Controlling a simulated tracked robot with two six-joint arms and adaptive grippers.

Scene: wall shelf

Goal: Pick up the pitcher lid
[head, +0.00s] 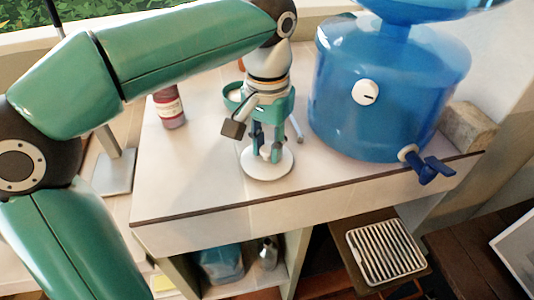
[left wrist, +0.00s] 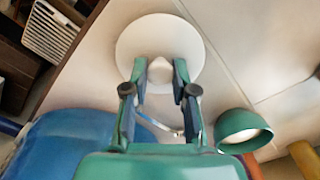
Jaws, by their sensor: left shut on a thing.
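The pitcher lid (head: 268,168) is a white round disc with a small knob on top. It is at the middle of the shelf top in the head view, close over or on the surface; I cannot tell which. In the left wrist view the lid (left wrist: 187,38) is at the top centre. My left gripper (head: 266,150) points down over the lid, with its fingers shut on the knob. In the left wrist view the fingertips (left wrist: 160,72) sit on both sides of the knob. My right gripper is not in view.
A large blue water dispenser (head: 335,95) with a tap stands right of the gripper. A green cup (left wrist: 240,128) is close behind the gripper. A red-brown bottle (head: 170,108) stands to the left. The shelf's front edge (head: 310,199) is near; the top's left front is clear.

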